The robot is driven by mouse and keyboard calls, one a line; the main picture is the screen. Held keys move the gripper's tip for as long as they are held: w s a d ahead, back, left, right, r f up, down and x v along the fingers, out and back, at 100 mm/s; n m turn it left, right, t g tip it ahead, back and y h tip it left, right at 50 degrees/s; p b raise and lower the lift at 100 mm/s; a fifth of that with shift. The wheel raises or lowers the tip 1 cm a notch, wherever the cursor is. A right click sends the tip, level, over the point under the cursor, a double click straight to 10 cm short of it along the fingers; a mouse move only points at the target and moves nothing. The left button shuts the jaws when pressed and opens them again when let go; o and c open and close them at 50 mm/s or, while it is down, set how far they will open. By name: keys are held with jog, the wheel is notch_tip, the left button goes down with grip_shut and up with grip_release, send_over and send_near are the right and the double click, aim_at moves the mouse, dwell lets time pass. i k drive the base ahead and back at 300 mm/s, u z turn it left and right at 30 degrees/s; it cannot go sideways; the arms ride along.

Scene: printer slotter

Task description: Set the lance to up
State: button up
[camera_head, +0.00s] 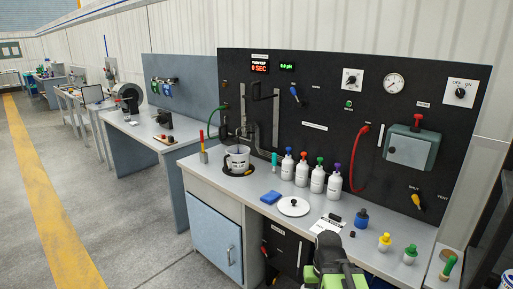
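A black upright panel (330,140) stands at the back of the bench. At its left, grey upright pipes and a bent grey arm (252,128) rise above a white mug (237,158); this looks like the lance assembly, but its label and setting are too small to read. A blue-handled lever (295,94) sits on the panel to the right of the pipes, slanted. I cannot tell which control belongs to the lance. My gripper (328,243), dark with green parts behind it, is at the bottom centre, in front of the bench and well apart from these. Its fingers are not clear.
White bottles (318,180) with coloured caps stand mid-bench. A white round lid (293,206), a blue sponge (270,197) and small capped bottles (384,242) lie nearer the front. A grey box (409,149) with a red handle is at right. Open floor (135,225) lies left.

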aim_at(228, 137)
jog(key=u, duration=0.45)
jog(key=i, duration=2.15)
jog(key=u, duration=1.55)
jog(key=i, duration=1.4)
jog(key=u, duration=0.65)
